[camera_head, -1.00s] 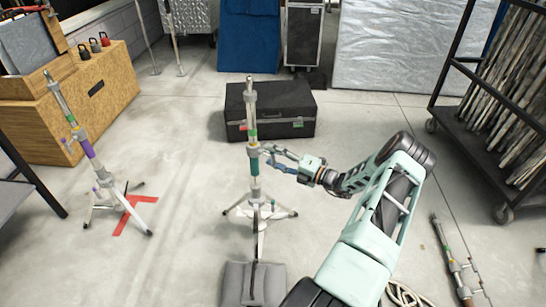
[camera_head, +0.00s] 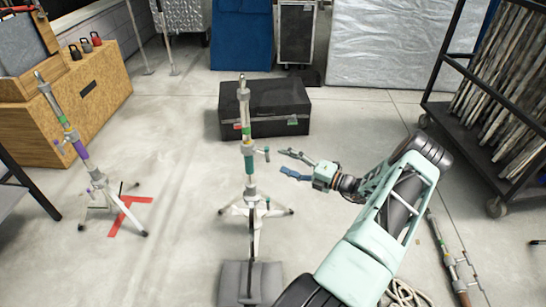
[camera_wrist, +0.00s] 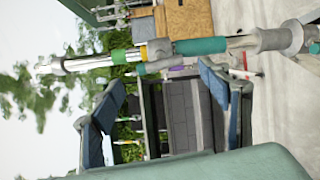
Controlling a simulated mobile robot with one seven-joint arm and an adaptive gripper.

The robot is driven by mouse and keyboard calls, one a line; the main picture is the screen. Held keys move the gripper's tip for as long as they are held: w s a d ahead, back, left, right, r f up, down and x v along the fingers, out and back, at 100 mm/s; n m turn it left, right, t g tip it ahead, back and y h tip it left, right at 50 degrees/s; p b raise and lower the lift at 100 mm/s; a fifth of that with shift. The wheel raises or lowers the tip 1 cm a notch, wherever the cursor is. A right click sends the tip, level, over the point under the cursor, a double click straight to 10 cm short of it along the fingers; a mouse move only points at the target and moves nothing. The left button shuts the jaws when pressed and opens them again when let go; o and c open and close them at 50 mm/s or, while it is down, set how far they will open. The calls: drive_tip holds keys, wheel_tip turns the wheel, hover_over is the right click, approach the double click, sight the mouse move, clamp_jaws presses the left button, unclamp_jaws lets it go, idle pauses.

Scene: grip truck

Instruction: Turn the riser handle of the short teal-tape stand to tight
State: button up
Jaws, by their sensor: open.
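The teal-tape stand (camera_head: 249,165) stands upright on a tripod base in the middle of the head view. Its teal band also shows in the wrist view (camera_wrist: 201,46), where the pole runs sideways across the top. The riser handle (camera_head: 265,153) sticks out from the right of the collar above the teal band. My gripper (camera_head: 287,163) is open and empty, to the right of the handle and apart from it. In the wrist view its two blue-padded fingers (camera_wrist: 165,88) are spread, with the stand beyond them. I cannot tell how tight the handle is.
A grey sandbag (camera_head: 263,283) lies at the stand's front. A black case (camera_head: 275,108) sits behind it. A purple-tape stand (camera_head: 80,148) is at left near red floor tape (camera_head: 123,222). A rack cart (camera_head: 470,135) and a pole lying on the floor (camera_head: 452,262) are at right.

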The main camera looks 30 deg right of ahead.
drive_tip(key=shift+v, duration=2.3)
